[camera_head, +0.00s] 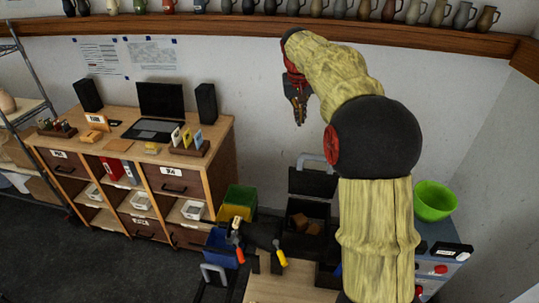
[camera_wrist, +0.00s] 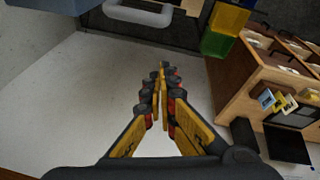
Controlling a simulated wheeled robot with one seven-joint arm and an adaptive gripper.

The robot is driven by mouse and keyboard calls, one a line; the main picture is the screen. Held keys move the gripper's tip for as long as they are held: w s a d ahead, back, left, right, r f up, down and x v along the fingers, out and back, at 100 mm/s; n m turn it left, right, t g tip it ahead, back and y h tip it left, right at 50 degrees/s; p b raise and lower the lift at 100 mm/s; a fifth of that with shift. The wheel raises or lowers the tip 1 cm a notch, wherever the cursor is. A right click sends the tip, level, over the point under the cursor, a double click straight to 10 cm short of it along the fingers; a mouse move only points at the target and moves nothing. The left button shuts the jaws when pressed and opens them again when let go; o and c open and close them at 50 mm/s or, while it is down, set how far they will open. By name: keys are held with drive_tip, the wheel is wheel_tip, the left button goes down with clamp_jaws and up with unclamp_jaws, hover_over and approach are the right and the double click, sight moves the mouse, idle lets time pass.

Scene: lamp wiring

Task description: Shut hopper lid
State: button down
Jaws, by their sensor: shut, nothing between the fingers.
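The hopper is a black box (camera_head: 318,211) right of the desk, with brown blocks inside it. Its black lid (camera_head: 313,183) stands open, raised at the back, with a grey bar handle (camera_head: 310,158) on its upper edge. A grey handle, which looks like the lid's, also shows at the top of the wrist view (camera_wrist: 138,14). My gripper (camera_head: 300,122) hangs in front of the white wall, above the lid and apart from it. In the wrist view my gripper (camera_wrist: 164,72) has its fingertips together with nothing between them.
A wooden desk (camera_head: 220,140) with a laptop (camera_head: 158,112) and speakers stands at left. Green and yellow bins (camera_head: 238,200) and a blue bin (camera_head: 220,247) sit left of the hopper. A green bowl (camera_head: 434,200) stands at right. My arm covers the area right of the hopper.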

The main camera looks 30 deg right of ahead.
drive_tip(key=s+x, duration=0.2)
drive_tip(key=x, duration=0.8)
drive_tip(key=shift+s+a+f, duration=0.3)
drive_tip(key=shift+f, duration=0.25)
drive_tip(key=shift+f, duration=0.15)
